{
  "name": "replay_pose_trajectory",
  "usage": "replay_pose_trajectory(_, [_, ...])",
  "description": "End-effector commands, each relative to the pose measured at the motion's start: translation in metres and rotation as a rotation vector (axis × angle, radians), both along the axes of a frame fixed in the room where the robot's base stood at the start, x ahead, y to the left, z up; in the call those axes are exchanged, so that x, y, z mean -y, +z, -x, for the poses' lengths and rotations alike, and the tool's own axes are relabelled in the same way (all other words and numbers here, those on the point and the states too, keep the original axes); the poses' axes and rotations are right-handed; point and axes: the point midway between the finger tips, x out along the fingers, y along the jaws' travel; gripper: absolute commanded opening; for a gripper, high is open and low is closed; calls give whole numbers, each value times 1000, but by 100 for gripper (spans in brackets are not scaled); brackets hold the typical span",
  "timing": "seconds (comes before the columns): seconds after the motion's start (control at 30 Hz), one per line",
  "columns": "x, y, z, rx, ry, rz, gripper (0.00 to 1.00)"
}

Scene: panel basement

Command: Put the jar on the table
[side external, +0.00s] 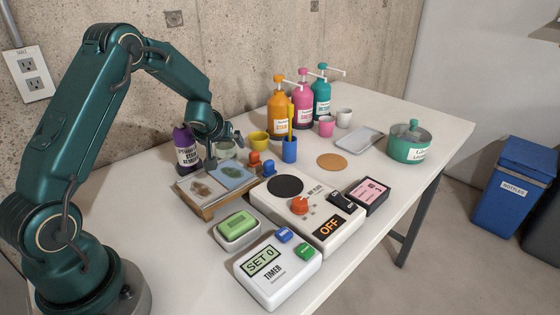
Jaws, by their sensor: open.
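A small pale, greenish see-through jar (227,152) shows at the left of the table, just behind a wooden tray with two picture plates. My gripper (222,143) is open and points down at this jar. It partly covers the jar, and I cannot tell whether the fingers are around it or touching it. Whether the jar rests on the table or on the tray's back edge is also unclear. The white table (385,215) runs along the concrete wall.
A purple bottle (186,150) stands left of my gripper, and a yellow bowl (258,143) stands right of it. The wooden tray (208,212) lies in front. Pump bottles (302,105), a hot plate (325,195) and a teal pot (409,148) stand further right. The table's right front is bare.

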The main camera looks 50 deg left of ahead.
Motion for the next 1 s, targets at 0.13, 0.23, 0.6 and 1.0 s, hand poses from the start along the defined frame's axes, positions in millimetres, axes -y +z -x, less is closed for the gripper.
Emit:
replay_pose_trajectory(0.13, [13, 19, 12, 3, -1, -2, 100])
replay_pose_trajectory(0.23, [21, 31, 20, 4, 0, -2, 100])
replay_pose_trajectory(0.6, [42, 59, 42, 1, 1, 0, 100])
replay_pose_trajectory(1.0, [87, 104, 81, -70, -82, -36, 100])
